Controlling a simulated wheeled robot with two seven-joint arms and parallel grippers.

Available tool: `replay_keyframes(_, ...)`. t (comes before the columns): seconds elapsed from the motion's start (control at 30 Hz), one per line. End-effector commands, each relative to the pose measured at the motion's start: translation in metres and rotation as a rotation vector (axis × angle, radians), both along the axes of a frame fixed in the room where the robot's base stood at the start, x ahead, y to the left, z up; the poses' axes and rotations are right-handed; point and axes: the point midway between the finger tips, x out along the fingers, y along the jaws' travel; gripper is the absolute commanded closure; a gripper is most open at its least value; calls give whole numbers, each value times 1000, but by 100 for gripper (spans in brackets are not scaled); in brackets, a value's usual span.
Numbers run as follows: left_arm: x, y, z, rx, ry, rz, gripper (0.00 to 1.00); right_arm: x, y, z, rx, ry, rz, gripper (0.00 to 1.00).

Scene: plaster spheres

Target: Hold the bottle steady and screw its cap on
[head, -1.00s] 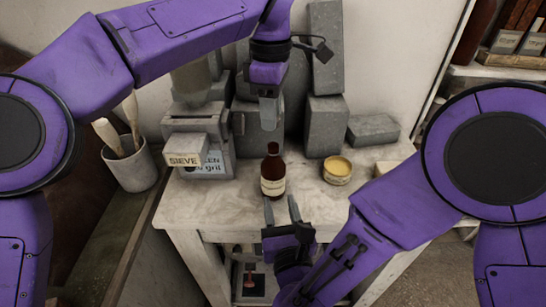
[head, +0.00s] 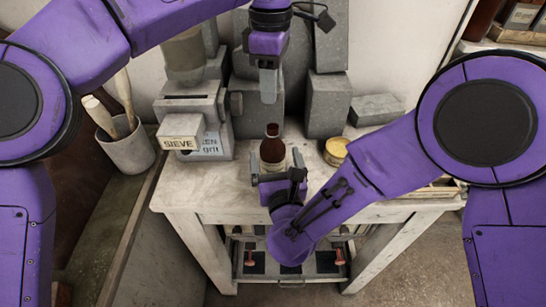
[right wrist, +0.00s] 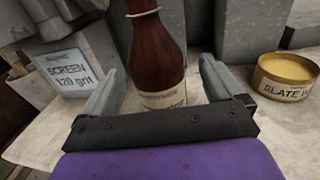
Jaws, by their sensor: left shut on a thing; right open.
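The brown glass bottle (head: 272,149) stands upright on the pale worktable (head: 190,190), its cream label clear in the right wrist view (right wrist: 163,99). No cap shows on its visible top in the head view. My right gripper (head: 276,164) is open, with one finger on each side of the bottle. In the right wrist view the bottle stands between and just beyond the fingertips (right wrist: 157,80); contact cannot be told. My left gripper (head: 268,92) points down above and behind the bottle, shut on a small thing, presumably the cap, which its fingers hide.
A yellow-filled tin (head: 336,151) stands right of the bottle. Grey blocks (head: 328,103) stand behind. A grey machine with a SIEVE sign (head: 180,131) is at left, beside a pot of tools (head: 126,150). The table front left is clear.

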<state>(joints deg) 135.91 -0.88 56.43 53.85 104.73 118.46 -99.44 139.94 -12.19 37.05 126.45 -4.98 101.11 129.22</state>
Motion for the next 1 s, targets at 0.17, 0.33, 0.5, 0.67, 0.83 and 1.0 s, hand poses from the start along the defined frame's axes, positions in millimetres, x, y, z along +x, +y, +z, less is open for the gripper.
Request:
replay_keyframes(0.17, -1, 0, 1, 0, -1, -1, 96, 32, 5, 0, 0, -2, 0, 6)
replay_keyframes(0.33, -1, 0, 1, 0, -1, -1, 96, 51, 8, 0, 0, 0, 0, 6)
replay_keyframes(0.5, -1, 0, 1, 0, -1, 0, 96, 57, 9, 0, 0, 0, 1, 6)
replay_keyframes(0.67, -1, 0, 1, -1, -1, 0, 96, 57, 9, 0, 0, 0, 1, 6)
replay_keyframes(0.83, -1, 0, 1, -1, -1, 0, 96, 57, 9, 0, 0, 0, 1, 48)
replay_keyframes(1.0, -1, 0, 0, -1, -1, 0, 96, 57, 9, 0, 0, 0, 1, 86)
